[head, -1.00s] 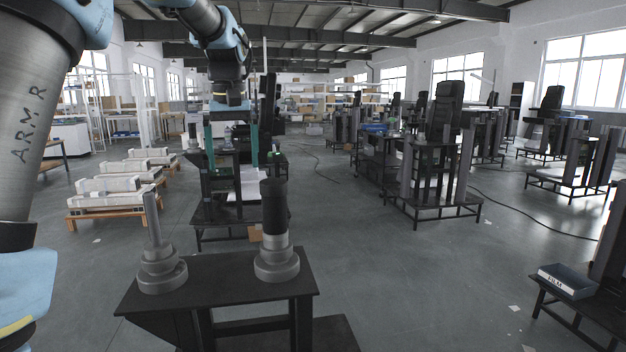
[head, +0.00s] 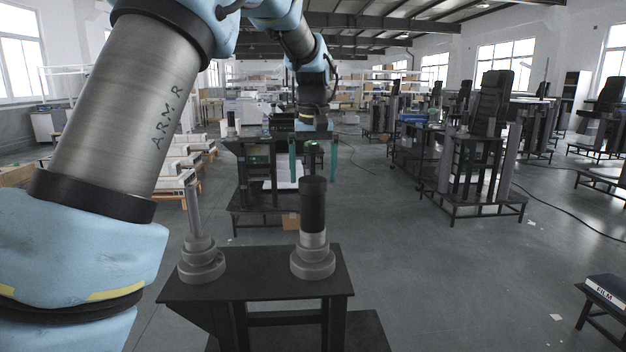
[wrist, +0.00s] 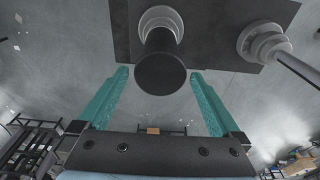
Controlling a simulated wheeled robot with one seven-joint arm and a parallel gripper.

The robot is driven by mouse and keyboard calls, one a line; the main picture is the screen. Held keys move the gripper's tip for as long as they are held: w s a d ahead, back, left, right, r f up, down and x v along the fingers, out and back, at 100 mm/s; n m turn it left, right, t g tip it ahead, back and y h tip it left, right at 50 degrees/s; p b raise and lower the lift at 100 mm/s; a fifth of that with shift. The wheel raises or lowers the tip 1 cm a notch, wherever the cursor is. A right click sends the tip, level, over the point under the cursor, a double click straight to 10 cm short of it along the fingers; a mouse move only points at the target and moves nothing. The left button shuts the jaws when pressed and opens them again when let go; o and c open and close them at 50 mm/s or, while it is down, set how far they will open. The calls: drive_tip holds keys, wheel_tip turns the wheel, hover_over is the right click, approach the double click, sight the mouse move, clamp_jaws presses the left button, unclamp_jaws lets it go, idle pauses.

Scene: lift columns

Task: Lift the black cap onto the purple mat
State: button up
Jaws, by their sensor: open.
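The black cap (head: 313,203) is a dark cylinder standing upright on top of a grey stepped column (head: 313,262) at the right of a black table (head: 255,283). My gripper (head: 313,170) is open and empty, its teal fingers pointing down and straddling the line of the cap's top in the head view. In the wrist view the cap (wrist: 160,74) shows end-on between the two fingertips (wrist: 159,72), with space on both sides and no contact visible. How far it is from the fingers along the view is hard to tell. I see no purple mat.
A second grey stepped base with a thin upright rod (head: 193,215) stands left of the cap on the same table. A dark work stand (head: 262,165) is behind the table. A black chair rig (head: 480,150) is at the right. Open floor lies right of the table.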

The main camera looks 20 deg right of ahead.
sight(312, 179)
drive_tip(key=shift+w+f, duration=0.1)
drive_tip(key=shift+f, duration=0.8)
drive_tip(key=c, duration=1.3)
drive_tip(key=shift+r+b, duration=0.7)
drive_tip(key=shift+r, duration=4.6)
